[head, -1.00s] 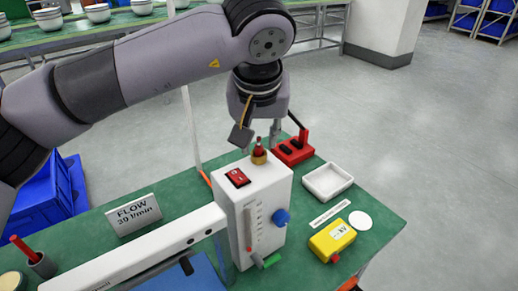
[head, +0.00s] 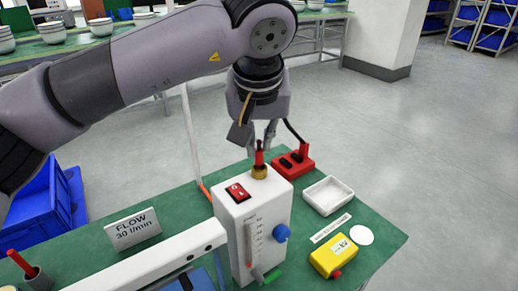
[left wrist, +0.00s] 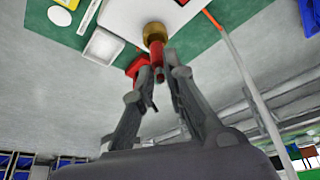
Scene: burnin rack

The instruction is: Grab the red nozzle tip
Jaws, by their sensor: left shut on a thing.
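The red nozzle tip (head: 259,156) stands upright over the brass collar (head: 260,172) on top of the white flow unit (head: 256,219). I cannot tell whether it still touches the collar. My left gripper (head: 261,142) comes down from above and is shut on the tip, a finger on each side. In the left wrist view the red tip (left wrist: 157,52) shows between the fingertips (left wrist: 158,68), with the brass collar (left wrist: 154,33) just beyond it. My right gripper is not in view.
A red power strip (head: 287,164) lies just behind the unit. An empty white tray (head: 328,196), a yellow device (head: 332,256) and a white disc (head: 362,235) are to the right. A FLOW sign (head: 132,229) stands left. A red rod stands in a dark cup (head: 36,279).

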